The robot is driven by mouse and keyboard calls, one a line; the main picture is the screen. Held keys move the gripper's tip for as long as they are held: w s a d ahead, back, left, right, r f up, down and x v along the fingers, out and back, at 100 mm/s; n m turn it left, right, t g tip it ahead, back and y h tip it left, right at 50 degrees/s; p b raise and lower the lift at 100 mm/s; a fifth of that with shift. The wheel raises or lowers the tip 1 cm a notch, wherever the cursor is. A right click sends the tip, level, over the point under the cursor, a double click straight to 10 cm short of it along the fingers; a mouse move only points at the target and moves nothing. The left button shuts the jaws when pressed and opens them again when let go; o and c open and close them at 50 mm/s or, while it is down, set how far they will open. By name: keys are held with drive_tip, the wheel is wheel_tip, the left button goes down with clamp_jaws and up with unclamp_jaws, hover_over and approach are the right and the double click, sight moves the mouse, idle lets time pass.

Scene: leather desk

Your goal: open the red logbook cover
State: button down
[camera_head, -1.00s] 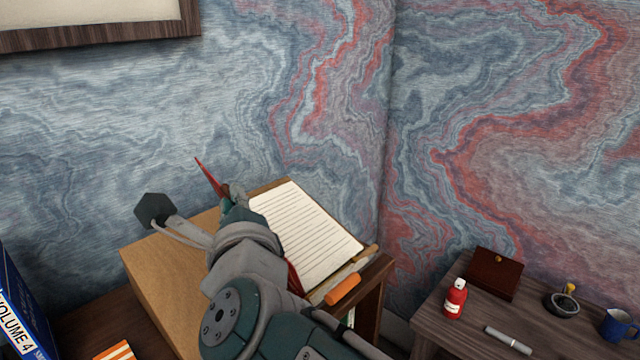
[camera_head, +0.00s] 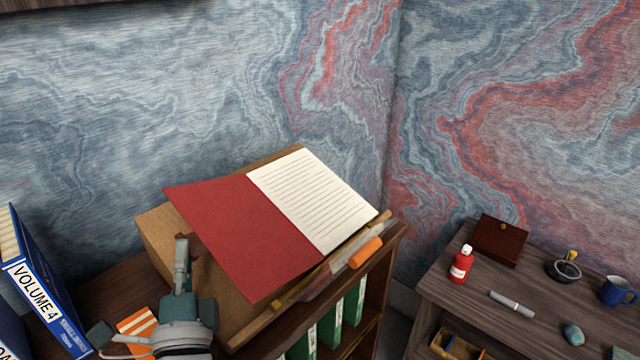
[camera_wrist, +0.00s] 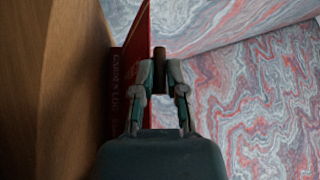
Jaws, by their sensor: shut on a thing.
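The logbook lies open on a sloped wooden stand (camera_head: 150,232). Its red cover (camera_head: 245,235) is swung out to the left, inner face up, beside the white lined page (camera_head: 312,200). The cover also shows edge-on in the wrist view (camera_wrist: 144,35), with lettering on the dark red face by the wood. My gripper (camera_head: 181,250) is at the cover's left edge. In the wrist view my gripper (camera_wrist: 160,78) is shut on a small dark brown tab (camera_wrist: 159,62) close to the cover. I cannot see how the tab joins the cover.
An orange-handled tool (camera_head: 364,252) lies along the stand's lower ledge. Blue volumes (camera_head: 45,300) stand at left, near an orange striped item (camera_head: 138,325). A side desk at right holds a red bottle (camera_head: 461,265) and a blue mug (camera_head: 617,291). Green binders (camera_head: 330,325) are below.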

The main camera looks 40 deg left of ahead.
drive_tip(key=shift+s+a+f, duration=0.1)
drive_tip(key=shift+f, duration=0.35)
drive_tip(key=shift+f, duration=0.1)
drive_tip(key=c, duration=0.7)
unclamp_jaws()
drive_tip(key=shift+o, duration=0.2)
wheel_tip(320, 180, up, 10)
drive_tip(key=shift+f, duration=0.1)
